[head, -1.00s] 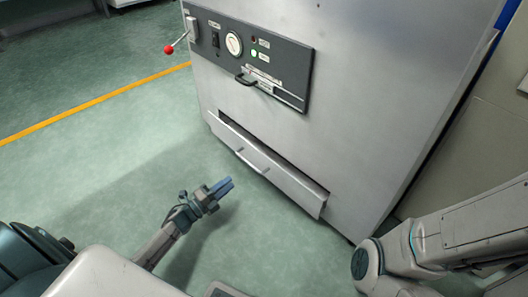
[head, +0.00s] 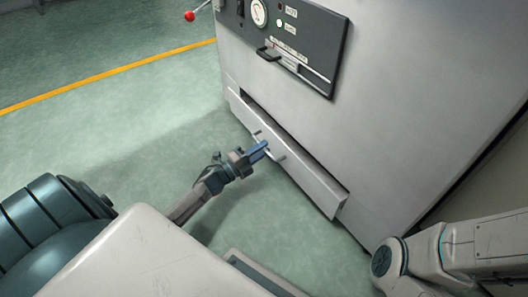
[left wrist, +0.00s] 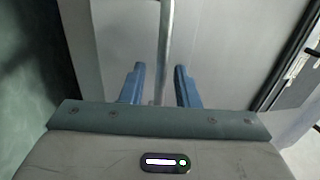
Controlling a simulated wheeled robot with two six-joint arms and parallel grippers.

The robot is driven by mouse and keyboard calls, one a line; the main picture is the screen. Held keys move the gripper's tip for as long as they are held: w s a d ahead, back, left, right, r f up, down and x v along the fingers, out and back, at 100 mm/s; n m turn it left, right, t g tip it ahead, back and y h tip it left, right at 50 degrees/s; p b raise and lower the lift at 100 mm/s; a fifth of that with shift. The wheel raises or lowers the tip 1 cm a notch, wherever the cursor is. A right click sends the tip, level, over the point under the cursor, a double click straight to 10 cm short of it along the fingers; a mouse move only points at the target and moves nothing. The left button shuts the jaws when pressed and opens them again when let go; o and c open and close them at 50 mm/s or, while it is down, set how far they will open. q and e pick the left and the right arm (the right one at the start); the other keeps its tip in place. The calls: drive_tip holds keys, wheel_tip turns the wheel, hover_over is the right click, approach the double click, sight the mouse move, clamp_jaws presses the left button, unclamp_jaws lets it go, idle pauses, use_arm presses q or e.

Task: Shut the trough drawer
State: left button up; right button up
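The trough drawer (head: 312,181) is a long grey front low on the metal cabinet, standing out from it with a dark gap along its top. Its bar handle (head: 280,157) shows beside my left gripper (head: 262,150), which has blue fingers and is at the middle of the drawer front. In the left wrist view the two fingers (left wrist: 160,72) are apart, with the handle bar (left wrist: 165,45) running between them. I cannot tell how deep the bar lies between the fingers. My right gripper is out of view; only right arm links show at the lower right.
The cabinet (head: 400,90) fills the right side. Its dark control panel (head: 305,45) carries a gauge, a lit green lamp and a small handle above the drawer. A red-knobbed lever (head: 190,16) sticks out at the left. The green floor (head: 110,120) is clear on the left.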

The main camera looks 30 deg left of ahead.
use_arm(q)
drive_tip(key=shift+w+d+r, duration=0.15)
drive_tip(key=shift+w+d, duration=0.1)
drive_tip(key=shift+w, duration=0.3)
clamp_jaws()
